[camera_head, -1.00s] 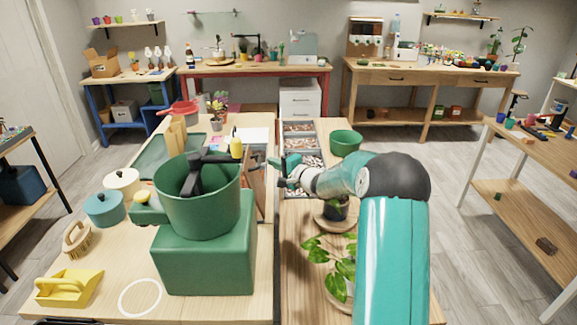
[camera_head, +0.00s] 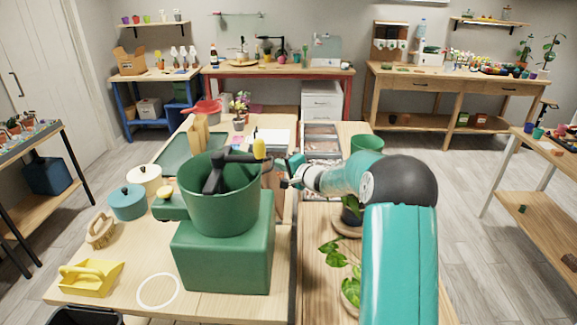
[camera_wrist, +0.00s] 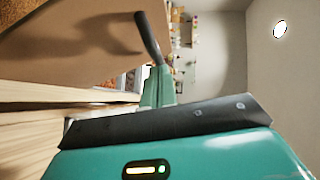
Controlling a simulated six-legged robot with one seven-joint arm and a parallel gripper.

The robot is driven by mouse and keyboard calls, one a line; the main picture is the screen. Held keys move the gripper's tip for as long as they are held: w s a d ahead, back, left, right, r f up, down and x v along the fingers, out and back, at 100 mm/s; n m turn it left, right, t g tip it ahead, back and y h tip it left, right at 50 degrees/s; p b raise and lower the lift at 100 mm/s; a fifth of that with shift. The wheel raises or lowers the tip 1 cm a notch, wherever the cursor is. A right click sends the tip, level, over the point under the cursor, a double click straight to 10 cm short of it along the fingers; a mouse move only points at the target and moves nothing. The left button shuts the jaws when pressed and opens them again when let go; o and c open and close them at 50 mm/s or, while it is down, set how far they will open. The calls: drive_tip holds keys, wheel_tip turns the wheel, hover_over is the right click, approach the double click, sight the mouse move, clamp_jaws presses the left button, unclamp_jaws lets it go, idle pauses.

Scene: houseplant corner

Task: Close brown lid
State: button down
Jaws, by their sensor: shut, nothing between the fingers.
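The brown lid (camera_wrist: 65,40) fills the upper left of the wrist view as a flat brown panel with shadows on it. In the head view a narrow part of the brown lid (camera_head: 279,184) stands up behind the green machine, mostly hidden by it. My gripper (camera_head: 292,165) is shut and empty just right of that part, at the edge of the table. In the wrist view my gripper (camera_wrist: 157,80) is close to the panel, below a dark curved bar (camera_wrist: 148,35). I cannot tell whether they touch.
A green machine with a bucket (camera_head: 222,240) stands left of my arm. A long tray of gravel (camera_head: 320,140) lies beyond my gripper. A green pot (camera_head: 367,143) and potted plants (camera_head: 352,215) stand to the right, close to my arm.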

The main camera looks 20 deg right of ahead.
sight(269, 181)
drive_tip(key=shift+n+g+h, duration=0.6)
drive_tip(key=shift+n+g, duration=0.2)
drive_tip(key=a, duration=0.1)
drive_tip(key=w+a, duration=0.1)
drive_tip(key=a, duration=0.2)
drive_tip(key=shift+w+a+f, duration=0.1)
drive_tip(key=shift+w+f, duration=0.15)
drive_tip(key=shift+w, duration=0.1)
drive_tip(key=shift+w+a+f+n+g+h, duration=0.2)
drive_tip(key=shift+w+a+f, duration=0.05)
drive_tip(key=shift+a, duration=0.25)
drive_tip(key=shift+w+a+f+n+g+h, duration=0.2)
drive_tip(key=shift+a, duration=0.3)
